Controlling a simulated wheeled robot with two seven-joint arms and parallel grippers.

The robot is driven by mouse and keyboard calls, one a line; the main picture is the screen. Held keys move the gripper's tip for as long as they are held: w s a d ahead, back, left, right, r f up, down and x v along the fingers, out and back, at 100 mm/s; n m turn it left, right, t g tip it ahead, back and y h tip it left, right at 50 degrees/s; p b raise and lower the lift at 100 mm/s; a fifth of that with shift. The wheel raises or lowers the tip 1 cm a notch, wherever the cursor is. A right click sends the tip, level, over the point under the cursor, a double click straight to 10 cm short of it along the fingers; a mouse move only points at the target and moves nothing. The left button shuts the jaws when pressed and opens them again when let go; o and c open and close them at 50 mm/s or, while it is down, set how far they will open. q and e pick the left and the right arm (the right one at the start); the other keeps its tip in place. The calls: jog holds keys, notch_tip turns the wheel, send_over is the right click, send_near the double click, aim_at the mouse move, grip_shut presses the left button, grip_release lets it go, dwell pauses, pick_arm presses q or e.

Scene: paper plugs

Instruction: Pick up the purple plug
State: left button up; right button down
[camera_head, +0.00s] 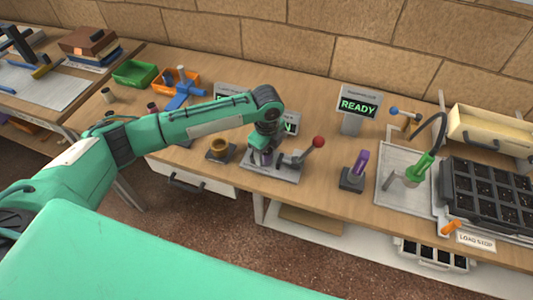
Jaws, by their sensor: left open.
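My left gripper (265,150) reaches in from the left and points down over a small grey press (285,170) with a red-knobbed lever (313,148). It is open. A small purple piece, likely the purple plug (265,159), shows low between or just below the fingers, mostly hidden by them; I cannot tell if they touch it. A separate purple-handled piece (361,162) stands upright in a dark block to the right of the press. My right gripper is not in view.
A brass-coloured cup (219,146) stands on a dark base left of the press. A sign reading READY (358,107) stands behind. A green-handled tool (419,166) and a black cell tray (490,195) are at the right. Green and orange bins (135,73) are at the back left.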

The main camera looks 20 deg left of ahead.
pick_arm(q)
jog(key=shift+f, duration=1.05)
jog(key=c, duration=1.1)
jog(key=shift+r, duration=0.15)
